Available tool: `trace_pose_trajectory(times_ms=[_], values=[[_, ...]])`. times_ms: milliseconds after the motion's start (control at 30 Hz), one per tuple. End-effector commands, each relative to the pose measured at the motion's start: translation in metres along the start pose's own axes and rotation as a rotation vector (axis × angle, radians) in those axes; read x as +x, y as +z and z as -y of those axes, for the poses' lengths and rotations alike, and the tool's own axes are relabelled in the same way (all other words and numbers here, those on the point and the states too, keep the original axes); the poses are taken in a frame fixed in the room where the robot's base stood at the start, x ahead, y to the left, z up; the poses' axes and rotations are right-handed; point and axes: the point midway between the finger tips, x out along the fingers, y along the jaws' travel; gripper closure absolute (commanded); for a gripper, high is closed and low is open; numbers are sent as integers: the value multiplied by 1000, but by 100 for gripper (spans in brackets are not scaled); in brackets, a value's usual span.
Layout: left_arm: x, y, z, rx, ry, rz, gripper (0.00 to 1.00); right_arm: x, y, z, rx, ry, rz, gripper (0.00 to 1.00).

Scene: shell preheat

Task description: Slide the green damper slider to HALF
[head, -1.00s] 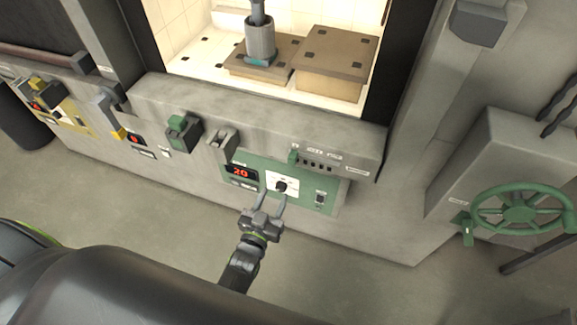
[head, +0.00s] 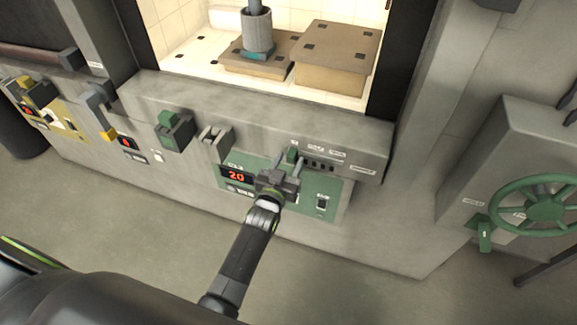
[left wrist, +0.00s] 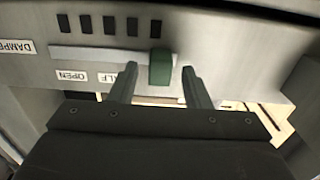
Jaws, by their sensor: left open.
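The green damper slider (head: 292,155) sits at the left end of its slot, above the green control panel (head: 330,189) in the head view. In the left wrist view the slider (left wrist: 160,67) stands at the right end of the pale slot (left wrist: 100,55). The OPEN label (left wrist: 75,76) is farther left, and the HALF label (left wrist: 134,79) is partly hidden by a finger. My left gripper (head: 289,164) is open, with its fingers (left wrist: 160,84) on either side of the slider and visible gaps to it. My right gripper is not in view.
A red display reading 20 (head: 236,176) is on the green panel, left of my gripper. A grey bracket (head: 215,138) and a green-capped block (head: 174,131) stick out further left. A green handwheel (head: 545,205) is at the right.

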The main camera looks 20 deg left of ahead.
Motion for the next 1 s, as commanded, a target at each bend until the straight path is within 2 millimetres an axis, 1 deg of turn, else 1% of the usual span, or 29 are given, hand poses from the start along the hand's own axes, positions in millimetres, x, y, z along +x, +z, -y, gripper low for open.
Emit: trace_pose_trajectory(times_ms=[100, 267, 367, 600, 633, 1000], values=[[1, 0, 0, 0, 0, 0, 56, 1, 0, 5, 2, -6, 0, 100], [1, 0, 0, 0, 0, 0, 56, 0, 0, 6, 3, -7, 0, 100], [1, 0, 0, 0, 0, 0, 67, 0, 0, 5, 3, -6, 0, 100], [1, 0, 0, 0, 0, 0, 98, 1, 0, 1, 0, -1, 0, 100], [1, 0, 0, 0, 0, 0, 100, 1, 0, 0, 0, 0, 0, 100], [1, 0, 0, -1, 0, 1, 100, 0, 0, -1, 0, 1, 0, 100]])
